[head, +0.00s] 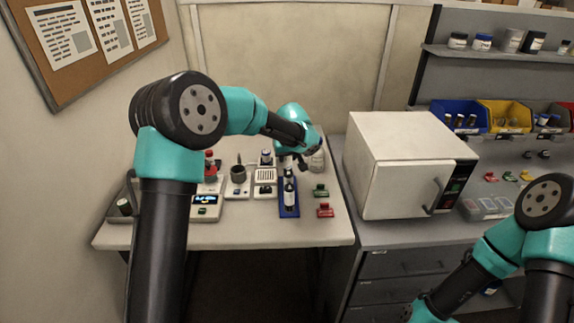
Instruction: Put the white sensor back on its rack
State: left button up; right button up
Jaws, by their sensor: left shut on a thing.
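My left gripper (297,162) is over the back right of the left table, above the far end of a blue rack (289,211). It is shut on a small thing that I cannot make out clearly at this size. Dark bottles (289,193), one with a pale label, stand upright in the blue rack just below the gripper. A pale jar (317,161) is right beside the gripper; I cannot tell whether they touch. I cannot tell for sure which thing is the white sensor. My right arm is at the lower right, and its gripper is out of the picture.
Left of the rack are a white gridded block (265,175), a dark cup (239,174) and a device with a lit display (205,201). Green (320,191) and red (325,210) clips lie to the right. A boxy oven (403,165) stands on the grey bench. The table's front strip is clear.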

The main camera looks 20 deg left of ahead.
aim_at(287, 164)
pick_arm(q)
jog(key=shift+f, duration=1.85)
jog(key=shift+f, duration=0.15)
jog(key=o, duration=1.1)
jog(key=shift+c, duration=0.2)
jog(key=v, duration=1.2)
